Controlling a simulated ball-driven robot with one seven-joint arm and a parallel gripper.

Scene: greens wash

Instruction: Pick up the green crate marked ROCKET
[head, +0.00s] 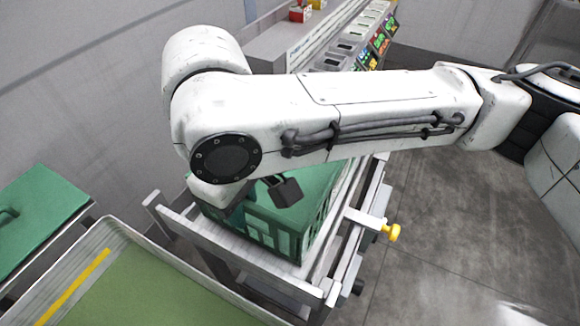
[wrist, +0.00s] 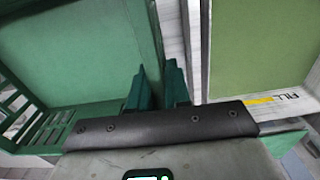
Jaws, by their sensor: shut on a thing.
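A green crate (head: 318,205) with slatted sides sits on a white-railed stand in the head view, partly hidden by my arm. Its slatted wall (wrist: 42,130) and green inside (wrist: 75,60) fill the left of the wrist view. No ROCKET marking is readable in either view. My gripper (wrist: 158,80) is shut on the crate's near wall, its green fingers close together at the crate's edge. In the head view my gripper (head: 236,212) is at the crate's left side, mostly hidden behind the wrist.
A basin (head: 170,290) with a green floor and yellow stripe lies in front; it also shows in the wrist view (wrist: 262,45), beside a FILL label. A green lid (head: 40,215) is at left. A counter with several bins (head: 345,45) stands behind. A yellow knob (head: 393,232) sticks out right.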

